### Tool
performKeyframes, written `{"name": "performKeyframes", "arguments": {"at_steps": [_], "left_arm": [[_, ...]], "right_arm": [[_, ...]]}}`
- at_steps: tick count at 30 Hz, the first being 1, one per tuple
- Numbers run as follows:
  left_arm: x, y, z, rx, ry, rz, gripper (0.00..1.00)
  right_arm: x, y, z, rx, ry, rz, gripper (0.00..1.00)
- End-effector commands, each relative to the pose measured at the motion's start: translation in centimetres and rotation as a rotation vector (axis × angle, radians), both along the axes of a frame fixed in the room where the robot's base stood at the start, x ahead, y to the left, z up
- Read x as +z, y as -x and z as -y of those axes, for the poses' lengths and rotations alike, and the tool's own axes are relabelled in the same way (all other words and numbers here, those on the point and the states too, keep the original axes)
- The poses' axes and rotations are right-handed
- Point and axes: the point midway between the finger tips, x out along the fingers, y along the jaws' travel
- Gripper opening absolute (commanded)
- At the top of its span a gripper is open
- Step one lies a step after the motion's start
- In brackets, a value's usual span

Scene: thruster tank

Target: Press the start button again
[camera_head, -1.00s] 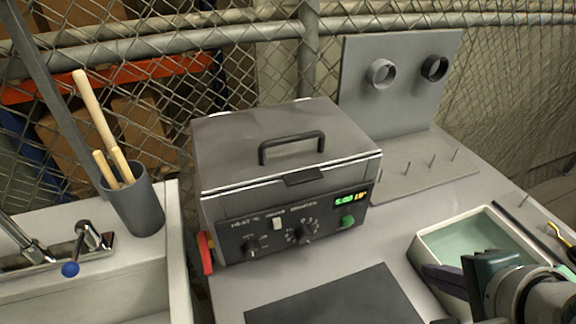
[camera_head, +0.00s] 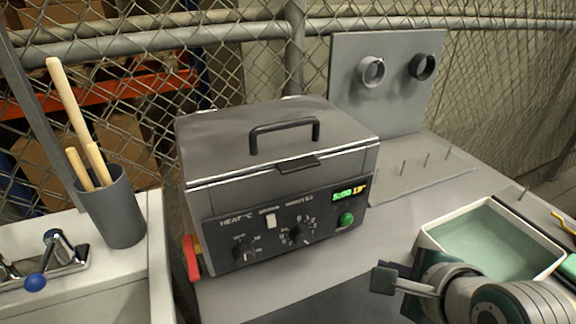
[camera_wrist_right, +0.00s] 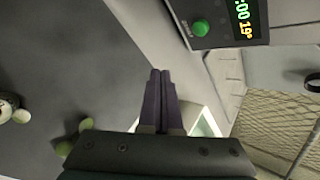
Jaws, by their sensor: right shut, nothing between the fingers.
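The grey lidded tank machine (camera_head: 270,160) stands on the bench in the head view, its lid down. Its front panel has two dials, a white switch, a lit display (camera_head: 349,195) and a round green button (camera_head: 346,219) at the right end. In the right wrist view the green button (camera_wrist_right: 200,28) is at the top, beside the display. My right gripper (camera_head: 384,279) is below and to the right of the button, apart from it. Its dark fingers (camera_wrist_right: 160,78) are together with nothing between them. My left gripper is not in view.
A white tray (camera_head: 424,238) with a green inside lies at the right, behind my right arm. A panel with two round holders (camera_head: 345,105) and several pegs stand at the back right. A grey cup (camera_head: 112,210) with wooden-handled tools and a sink with a tap are at the left.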

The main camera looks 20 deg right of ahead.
Motion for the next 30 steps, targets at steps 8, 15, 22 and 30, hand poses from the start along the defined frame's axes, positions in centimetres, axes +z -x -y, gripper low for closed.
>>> {"name": "performKeyframes", "arguments": {"at_steps": [8, 15, 22, 30], "left_arm": [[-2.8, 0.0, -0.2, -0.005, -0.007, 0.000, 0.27], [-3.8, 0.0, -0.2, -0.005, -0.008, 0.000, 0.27], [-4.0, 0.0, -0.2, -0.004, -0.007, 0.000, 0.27], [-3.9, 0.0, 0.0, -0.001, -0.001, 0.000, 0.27]], "right_arm": [[-0.4, -4.1, -0.3, 0.001, 0.001, 0.005, 0.00], [-0.2, -6.6, -0.5, -0.002, 0.000, 0.000, 0.00], [0.0, -7.4, -0.6, 0.000, 0.001, -0.001, 0.00], [0.0, -7.4, -0.6, 0.000, 0.001, -0.001, 0.00]]}}
